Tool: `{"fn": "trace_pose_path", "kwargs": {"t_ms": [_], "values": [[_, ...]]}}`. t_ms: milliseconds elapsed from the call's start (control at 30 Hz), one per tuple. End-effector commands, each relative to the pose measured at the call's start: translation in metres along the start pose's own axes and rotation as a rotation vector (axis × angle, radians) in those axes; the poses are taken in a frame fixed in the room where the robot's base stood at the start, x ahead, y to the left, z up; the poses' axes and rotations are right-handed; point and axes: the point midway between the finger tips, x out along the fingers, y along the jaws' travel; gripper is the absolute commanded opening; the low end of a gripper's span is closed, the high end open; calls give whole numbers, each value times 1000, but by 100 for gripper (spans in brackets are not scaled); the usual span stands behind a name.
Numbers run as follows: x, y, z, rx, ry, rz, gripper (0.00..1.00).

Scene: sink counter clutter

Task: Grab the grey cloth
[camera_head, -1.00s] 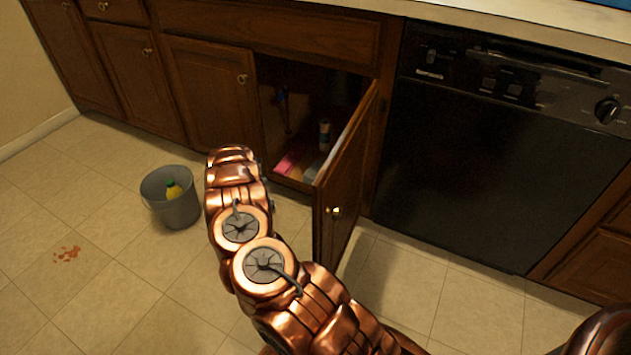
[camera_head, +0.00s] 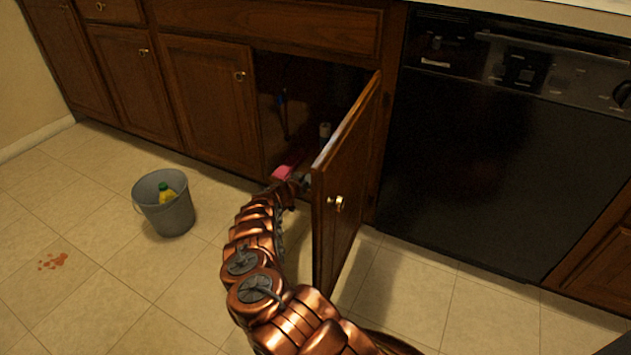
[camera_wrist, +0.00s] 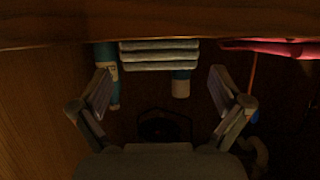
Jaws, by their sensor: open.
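The grey cloth (camera_wrist: 160,57) is a folded, layered stack in the upper middle of the wrist view, close to a wooden edge. My gripper (camera_wrist: 160,88) is open, with one finger on each side below the cloth in that view. Nothing is between the fingertips, and they look apart from the cloth. In the head view my gripper (camera_head: 294,186) is at the opening of the cabinet under the counter, partly hidden by the open door. I cannot clearly tell the cloth from the gripper there.
The open cabinet door (camera_head: 345,180) stands right of my arm; a wooden panel (camera_wrist: 35,110) fills the wrist view's left. A pink item (camera_head: 283,172) and bottles (camera_wrist: 106,75) are near the cloth. A grey bucket (camera_head: 165,212) with a yellow bottle (camera_head: 167,193) stands on the floor.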

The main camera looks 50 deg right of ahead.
Motion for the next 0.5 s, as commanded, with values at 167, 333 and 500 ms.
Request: {"fn": "trace_pose_path", "kwargs": {"t_ms": [167, 333, 500], "values": [[7, 1, 1, 1, -1, 1, 100], [17, 0, 2, 3, 1, 0, 100], [35, 0, 3, 6, 2, 0, 100]]}}
